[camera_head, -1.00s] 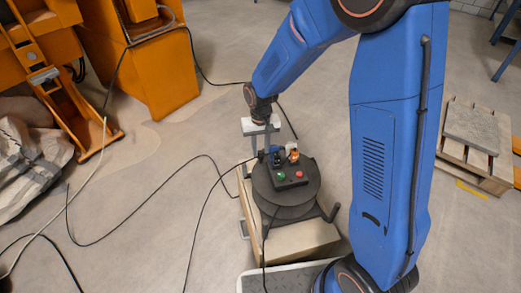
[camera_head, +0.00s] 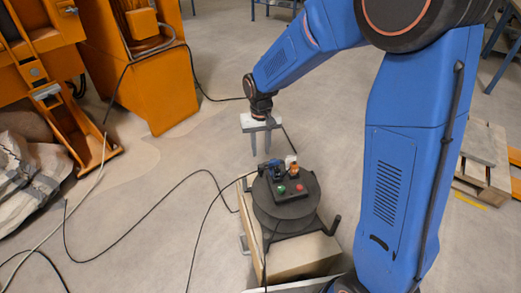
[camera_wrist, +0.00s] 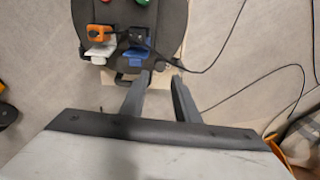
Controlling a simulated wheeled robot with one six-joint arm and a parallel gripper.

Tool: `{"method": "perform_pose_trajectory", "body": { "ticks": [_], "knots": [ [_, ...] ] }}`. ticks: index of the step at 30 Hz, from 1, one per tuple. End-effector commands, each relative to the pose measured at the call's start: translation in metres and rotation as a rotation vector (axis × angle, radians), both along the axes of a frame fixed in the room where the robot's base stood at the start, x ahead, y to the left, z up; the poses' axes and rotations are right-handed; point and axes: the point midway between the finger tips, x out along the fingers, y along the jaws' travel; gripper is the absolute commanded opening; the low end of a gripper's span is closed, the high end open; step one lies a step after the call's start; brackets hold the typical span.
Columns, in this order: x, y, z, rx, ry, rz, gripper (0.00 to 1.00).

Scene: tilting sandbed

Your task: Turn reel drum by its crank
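The reel drum (camera_head: 300,209) is a dark round drum lying flat on a pale wooden box. A black bar with an upright grip, apparently the crank (camera_head: 335,224), sticks out at its right front side. A control box (camera_head: 288,190) with green and red buttons sits on the drum. My gripper (camera_head: 260,154) is open and empty, its fingers pointing down just beyond the drum's far edge, apart from the drum in the picture. In the wrist view the drum (camera_wrist: 172,25) fills the top, and the open fingers (camera_wrist: 157,82) end below its edge. The crank is not clearly visible there.
Blue, orange and white connectors (camera_head: 291,165) stand on the drum. Black cables (camera_head: 150,222) run over the floor at left. Orange machinery (camera_head: 158,75) stands back left, and a pallet (camera_head: 485,165) lies at right.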

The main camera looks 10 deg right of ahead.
Motion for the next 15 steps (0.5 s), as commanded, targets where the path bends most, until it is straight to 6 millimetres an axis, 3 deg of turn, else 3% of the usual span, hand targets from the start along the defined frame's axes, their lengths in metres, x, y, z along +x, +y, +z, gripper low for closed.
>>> {"method": "perform_pose_trajectory", "body": {
  "ticks": [1,4,8,15],
  "knots": [
    [0.000,0.000,0.000,0.000,0.000,0.000,0.24],
    [-0.001,0.001,0.000,-0.002,0.000,0.023,0.00],
    [-0.006,0.007,0.001,-0.018,-0.004,0.166,0.00],
    [-0.023,0.028,0.004,-0.081,-0.006,0.714,0.00]
  ]
}}
